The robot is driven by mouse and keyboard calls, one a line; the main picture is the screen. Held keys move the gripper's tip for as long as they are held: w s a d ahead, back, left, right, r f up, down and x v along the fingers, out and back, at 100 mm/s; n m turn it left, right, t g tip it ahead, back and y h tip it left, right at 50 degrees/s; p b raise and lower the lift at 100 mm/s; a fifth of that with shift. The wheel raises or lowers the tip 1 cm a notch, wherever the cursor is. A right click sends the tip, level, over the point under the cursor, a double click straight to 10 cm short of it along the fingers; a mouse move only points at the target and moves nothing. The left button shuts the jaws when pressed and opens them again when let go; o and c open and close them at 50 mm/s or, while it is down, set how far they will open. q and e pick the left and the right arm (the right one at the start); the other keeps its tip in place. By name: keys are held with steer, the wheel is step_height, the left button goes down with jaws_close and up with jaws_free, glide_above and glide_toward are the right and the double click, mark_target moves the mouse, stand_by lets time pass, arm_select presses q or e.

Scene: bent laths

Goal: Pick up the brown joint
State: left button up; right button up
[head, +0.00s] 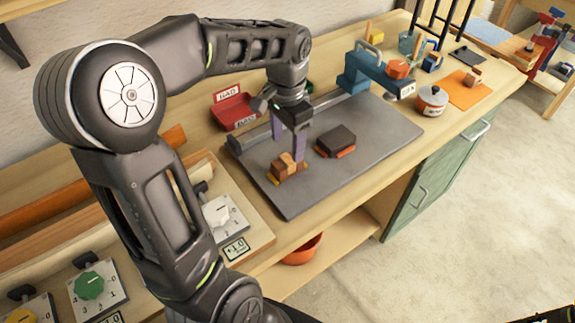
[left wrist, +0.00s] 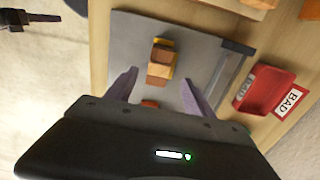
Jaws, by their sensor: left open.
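A small brown joint (head: 285,166) with lighter orange-brown and yellow parts lies on the grey plate (head: 310,190), near its left end. In the left wrist view the joint (left wrist: 160,62) shows just beyond the fingertips, roughly on the line between them. My left gripper (head: 288,149) points down over the joint with its purple fingers apart and empty. The left wrist view shows these fingers (left wrist: 158,78) spread. I cannot tell the exact gap between fingertips and joint. My right gripper is not in view.
A dark brown block on orange pieces (head: 336,140) lies right of the joint on the plate. A red BAD tray (head: 233,112) stands behind. A blue clamp-like device (head: 365,72) and a lidded pot (head: 432,100) are farther right. Dial boards (head: 222,216) lie left. The plate's front right is clear.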

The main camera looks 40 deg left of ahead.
mark_target(287, 159)
arm_select(q)
steer(key=shift+f, duration=0.2)
steer(key=shift+s+d+f+p, duration=0.1)
steer(key=shift+f+p, duration=0.4)
steer(key=shift+f, duration=2.1)
jaws_close()
